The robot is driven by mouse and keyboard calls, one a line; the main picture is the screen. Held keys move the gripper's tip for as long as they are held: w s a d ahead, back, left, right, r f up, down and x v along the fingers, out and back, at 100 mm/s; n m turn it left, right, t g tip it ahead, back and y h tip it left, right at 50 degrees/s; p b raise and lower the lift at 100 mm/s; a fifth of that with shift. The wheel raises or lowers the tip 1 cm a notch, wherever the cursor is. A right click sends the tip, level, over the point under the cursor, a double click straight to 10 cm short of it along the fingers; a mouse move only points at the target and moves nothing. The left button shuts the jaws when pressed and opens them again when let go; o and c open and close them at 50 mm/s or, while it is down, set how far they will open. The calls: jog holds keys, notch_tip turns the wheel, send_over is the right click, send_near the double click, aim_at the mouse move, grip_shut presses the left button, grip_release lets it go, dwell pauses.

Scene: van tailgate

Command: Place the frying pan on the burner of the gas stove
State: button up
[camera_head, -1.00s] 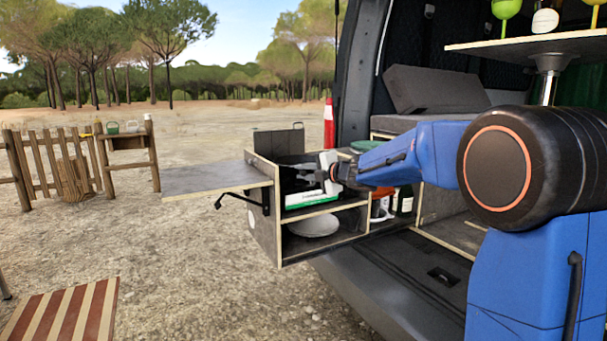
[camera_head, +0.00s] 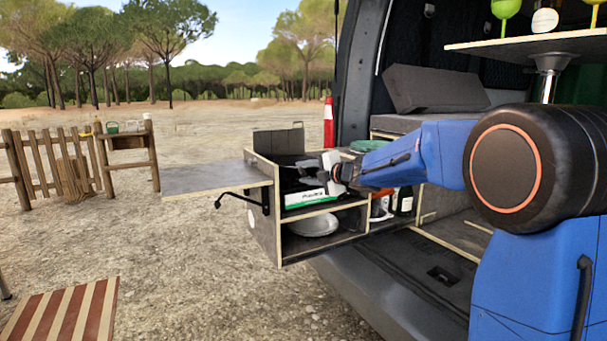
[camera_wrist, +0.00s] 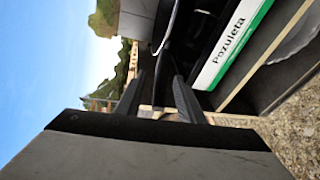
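The gas stove sits in the upper bay of the pull-out kitchen box, its white and green front (camera_head: 305,197) facing out; the lettering on it also shows in the wrist view (camera_wrist: 232,42). My gripper (camera_head: 325,172) is above the right part of the stove. The burner is hidden in dark shade.
A grey side shelf (camera_head: 215,179) extends left of the box. A pale round dish (camera_head: 314,226) lies in the lower bay. Bottles and a red-and-white container (camera_head: 380,206) stand right of the stove. The box's raised back panel (camera_head: 278,141) is behind the stove.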

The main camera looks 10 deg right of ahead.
jog(key=s+d+r+m+t+h, duration=0.1)
jog(key=s+d+r+m+h, duration=0.1)
jog(key=s+d+m+h, duration=0.5)
jog(key=s+d+r+m+t, duration=0.1)
jog(key=s+d+m, duration=0.2)
jog(key=s+d, duration=0.5)
jog(key=s+d+f+m+g+h, duration=0.1)
jog(key=s+f+m+h, duration=0.2)
jog(key=s, duration=0.4)
jog(key=s+d+f+m+g+h, duration=0.1)
jog(key=s+f+m+g, duration=0.2)
jog(key=s, duration=0.4)
jog(key=s+a+f+m+g+y, duration=0.1)
jog(key=s+a+f+m+g, duration=0.1)
jog(key=s+f, duration=0.4)
jog(key=s+a+f+m+g+y, duration=0.1)
jog(key=s+f+m, duration=0.3)
jog(key=s, duration=0.7)
jog(key=s+a+f+m+g+y, duration=0.1)
jog(key=s+a+f+m+g, duration=0.2)
jog(key=s+f, duration=0.5)
jog(key=shift+s+a+f+g, duration=0.2)
jog(key=shift+s+a+g, duration=0.25)
jog(key=shift+s, duration=0.35)
jog(key=shift+w, duration=0.1)
